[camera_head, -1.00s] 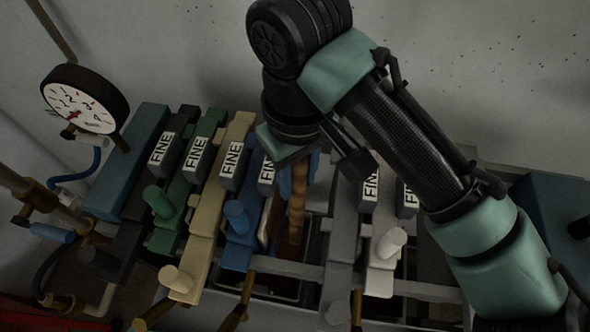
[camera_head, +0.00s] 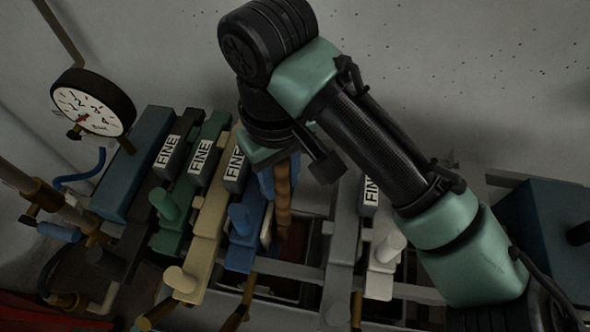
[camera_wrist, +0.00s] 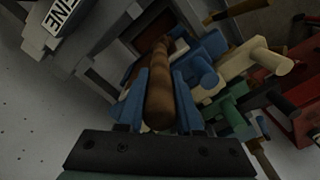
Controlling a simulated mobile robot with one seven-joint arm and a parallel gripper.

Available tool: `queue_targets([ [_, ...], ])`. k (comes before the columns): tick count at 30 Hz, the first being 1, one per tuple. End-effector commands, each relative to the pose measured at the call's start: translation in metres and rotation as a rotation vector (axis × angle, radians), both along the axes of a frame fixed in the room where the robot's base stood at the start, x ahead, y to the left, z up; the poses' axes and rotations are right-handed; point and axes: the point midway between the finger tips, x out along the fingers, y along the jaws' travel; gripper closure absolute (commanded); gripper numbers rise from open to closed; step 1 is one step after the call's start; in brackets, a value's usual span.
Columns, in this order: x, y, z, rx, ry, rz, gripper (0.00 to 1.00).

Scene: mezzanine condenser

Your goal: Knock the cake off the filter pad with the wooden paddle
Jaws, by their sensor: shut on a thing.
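My gripper (camera_head: 281,178) is shut on the wooden paddle (camera_head: 283,207), a brown turned handle pointing down into the gap between the press plates. In the wrist view, the blue fingers (camera_wrist: 160,88) close around the handle (camera_wrist: 159,85) from both sides. The paddle's lower end is in the gap, near a pale edge (camera_head: 266,232) beside the blue plate (camera_head: 243,240); I cannot tell if they touch. That pale edge may be the filter pad. A reddish-brown surface (camera_head: 318,243) shows right of the paddle; I cannot make out the cake clearly.
Cream (camera_head: 205,245), green (camera_head: 183,200) and dark plates with FINE labels stand close together on the left. A grey plate (camera_head: 343,235) and a white-handled plate (camera_head: 384,255) bound the gap's right. A pressure gauge (camera_head: 93,102) stands at the far left; a wall is behind.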

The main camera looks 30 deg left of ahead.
Motion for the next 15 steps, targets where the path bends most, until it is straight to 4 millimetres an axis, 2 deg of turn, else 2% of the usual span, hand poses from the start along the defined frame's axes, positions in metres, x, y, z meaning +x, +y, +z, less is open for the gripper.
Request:
queue_targets([
  [8, 0.000, 0.001, 0.000, 0.000, -0.001, -0.002, 1.00],
  [15, 0.004, -0.012, 0.000, 0.002, -0.001, -0.005, 1.00],
])
